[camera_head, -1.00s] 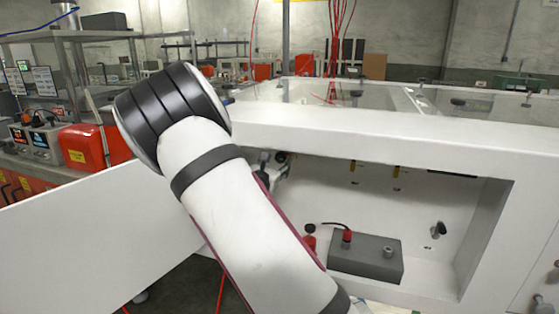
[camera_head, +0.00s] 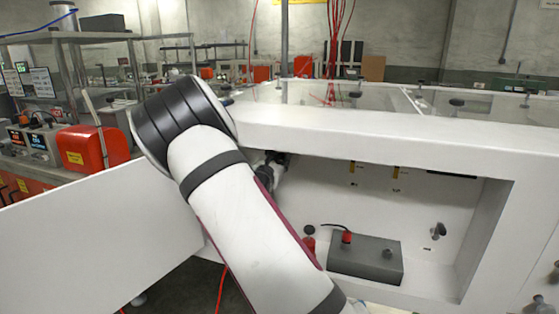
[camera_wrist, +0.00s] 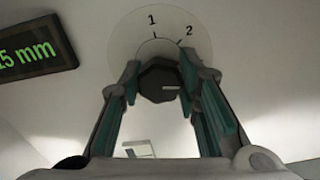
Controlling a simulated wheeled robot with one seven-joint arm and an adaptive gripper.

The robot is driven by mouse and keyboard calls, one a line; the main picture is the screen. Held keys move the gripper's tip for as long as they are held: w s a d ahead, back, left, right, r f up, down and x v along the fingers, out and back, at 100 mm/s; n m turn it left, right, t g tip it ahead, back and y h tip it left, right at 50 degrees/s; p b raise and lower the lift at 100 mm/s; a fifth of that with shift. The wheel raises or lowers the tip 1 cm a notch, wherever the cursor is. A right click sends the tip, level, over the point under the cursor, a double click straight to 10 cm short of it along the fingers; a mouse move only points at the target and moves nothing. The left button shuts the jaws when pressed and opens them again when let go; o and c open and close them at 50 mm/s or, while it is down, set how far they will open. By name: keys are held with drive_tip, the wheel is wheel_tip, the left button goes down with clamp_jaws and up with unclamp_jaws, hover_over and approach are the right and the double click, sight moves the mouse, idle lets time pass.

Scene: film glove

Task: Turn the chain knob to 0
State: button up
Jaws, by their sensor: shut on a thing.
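A dark, many-sided knob (camera_wrist: 158,78) sits between the two fingers of my gripper (camera_wrist: 159,72) in the wrist view. The fingers are shut on it from both sides. A short light mark on the knob's face points to the right in the picture. A pale round dial (camera_wrist: 160,29) behind the knob shows the numbers 1 and 2 above it; its lower part is hidden. No 0 and no chain label can be seen. In the head view my arm hides much of the gripper and the dial.
A display (camera_wrist: 32,51) with green digits ending in "5 mm" is left of the dial. The white cabinet (camera_head: 380,135) has an open recess holding a grey box (camera_head: 366,259) with a red fitting. A white panel (camera_head: 105,230) stands out at the left.

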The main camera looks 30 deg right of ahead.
drive_tip(key=shift+s+n+p, duration=0.1)
drive_tip(key=shift+n+p, duration=0.2)
drive_tip(key=shift+p, duration=0.05)
drive_tip(key=n+p, duration=0.3)
drive_tip(key=shift+r+p, duration=0.1)
drive_tip(key=shift+p, duration=0.25)
drive_tip(key=n+p, duration=0.3)
drive_tip(key=n, duration=0.2)
drive_tip(key=shift+n+p, duration=0.3)
drive_tip(key=shift+n, duration=0.1)
drive_tip(key=n+p, duration=0.1)
drive_tip(key=n, duration=0.4)
drive_tip(key=shift+p, duration=0.35)
drive_tip(key=shift+n+p, duration=0.3)
drive_tip(key=shift+n, duration=2.5)
drive_tip(key=o, duration=1.2)
